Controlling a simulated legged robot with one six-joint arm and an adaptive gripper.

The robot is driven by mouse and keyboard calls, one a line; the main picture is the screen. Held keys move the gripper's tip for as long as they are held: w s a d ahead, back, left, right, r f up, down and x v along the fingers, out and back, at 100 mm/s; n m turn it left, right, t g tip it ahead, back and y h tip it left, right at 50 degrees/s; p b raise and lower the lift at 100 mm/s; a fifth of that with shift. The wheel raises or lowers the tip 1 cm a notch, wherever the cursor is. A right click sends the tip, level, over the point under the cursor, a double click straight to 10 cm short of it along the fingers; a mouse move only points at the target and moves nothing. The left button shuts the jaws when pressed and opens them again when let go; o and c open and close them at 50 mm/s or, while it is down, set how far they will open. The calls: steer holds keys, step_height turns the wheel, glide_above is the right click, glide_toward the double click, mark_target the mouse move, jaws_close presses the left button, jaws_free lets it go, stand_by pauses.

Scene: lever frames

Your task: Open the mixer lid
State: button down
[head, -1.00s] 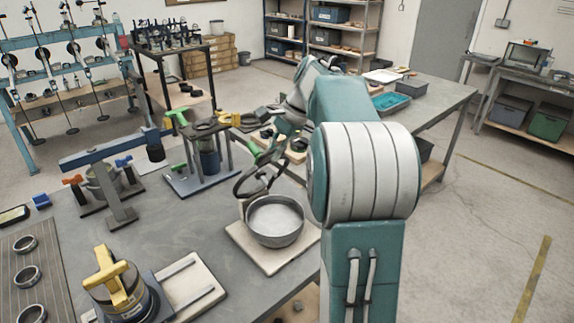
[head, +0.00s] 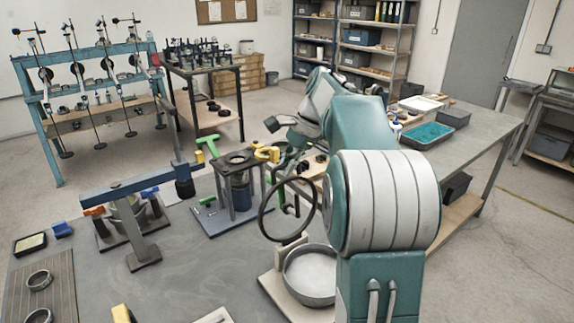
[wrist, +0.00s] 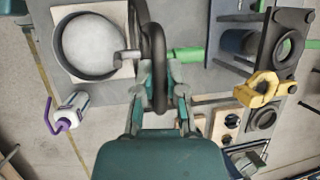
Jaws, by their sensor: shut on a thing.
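The mixer is a grey metal bowl (head: 312,276) on a pale base, also seen in the wrist view (wrist: 91,47). Its lid looks like a dark ring (head: 263,221), raised and roughly upright at the bowl's back left edge. In the wrist view the lid (wrist: 158,45) is nearly edge-on beside the bowl, and the bowl's inside is uncovered. A green bar (wrist: 186,54) shows beside the lid. My gripper (wrist: 160,98) is shut on the lid's dark rim. In the head view I cannot make out the fingertips; my arm covers part of that area.
A stand with a yellow clamp (head: 267,154) is close behind the lid; the clamp also shows in the wrist view (wrist: 258,89). A blue lever frame (head: 130,190) stands left. A white bottle with a purple spout (wrist: 70,112) is near the bowl. The table's middle is clear.

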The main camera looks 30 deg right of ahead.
stand_by(0.4)
steer(key=c, duration=0.7)
jaws_free()
steer(key=shift+a, duration=0.1)
steer(key=v, duration=1.2)
steer(key=shift+w, duration=0.1)
